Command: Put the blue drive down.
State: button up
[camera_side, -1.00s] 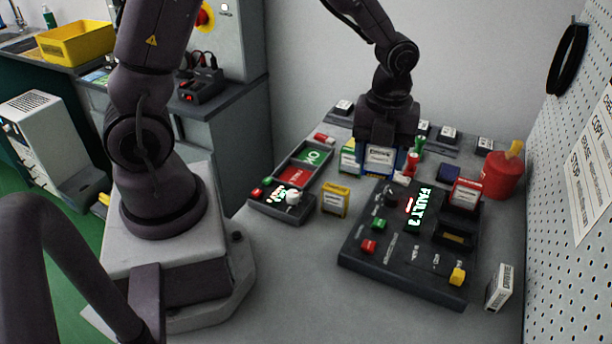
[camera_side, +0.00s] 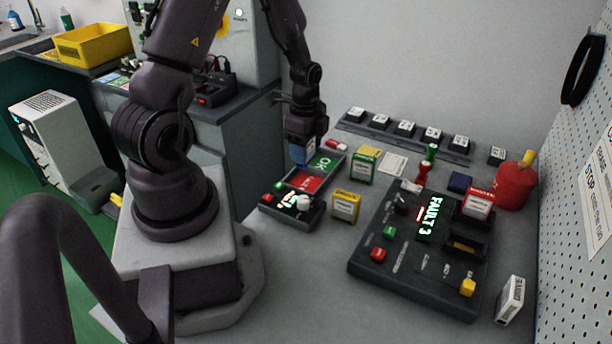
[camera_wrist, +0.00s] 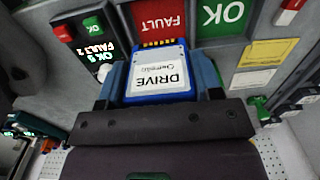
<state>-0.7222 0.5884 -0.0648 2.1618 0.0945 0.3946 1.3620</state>
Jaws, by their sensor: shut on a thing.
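The blue drive (camera_wrist: 158,75) with a white label is between my gripper's fingers (camera_wrist: 160,88) in the wrist view, its gold contacts pointing away from the gripper. In the side view my gripper (camera_side: 302,155) is shut on the blue drive (camera_side: 300,153), above the tray with a green OK area (camera_side: 322,163) and a red FAULT area (camera_side: 303,182). In the wrist view the red FAULT area (camera_wrist: 158,16) lies just beyond the contacts, and the green OK area (camera_wrist: 222,16) is to its right. I cannot tell whether the drive touches the tray.
A green-and-white drive (camera_side: 362,167) and a yellow drive (camera_side: 345,206) stand right of the tray. A black panel (camera_side: 400,270) reading FAULT 3 holds a red drive (camera_side: 478,204). A white drive (camera_side: 510,299) is at the right.

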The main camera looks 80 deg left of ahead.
jog(key=shift+f, duration=3)
jog(key=shift+f, duration=0.15)
jog(key=o, duration=1)
jog(key=shift+o, duration=0.2)
